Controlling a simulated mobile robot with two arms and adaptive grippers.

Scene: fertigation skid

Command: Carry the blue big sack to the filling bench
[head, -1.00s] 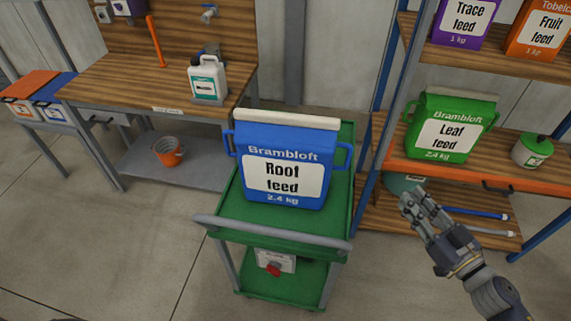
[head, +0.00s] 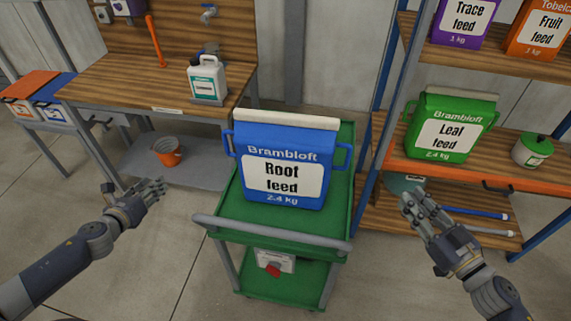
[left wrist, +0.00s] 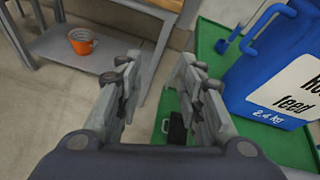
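The blue big sack (head: 285,160), labelled Root feed, stands upright on the top tray of a green cart (head: 235,215). It has a side handle on each side and a pale top strip. It also shows at the right of the left wrist view (left wrist: 275,75). My left gripper (head: 158,190) is open and empty, left of the cart and apart from the sack; its fingers also show in the left wrist view (left wrist: 155,85). My right gripper (head: 415,200) is right of the cart, in front of the shelf, apart from the sack; its fingers look spread. The wooden bench (head: 130,85) stands behind left.
A white jug (head: 207,80) stands on the bench's right end. An orange bucket (head: 167,152) sits on its lower shelf. The rack at right holds a green Leaf feed sack (head: 450,128) and a small green-lidded tub (head: 532,150). Floor left of the cart is open.

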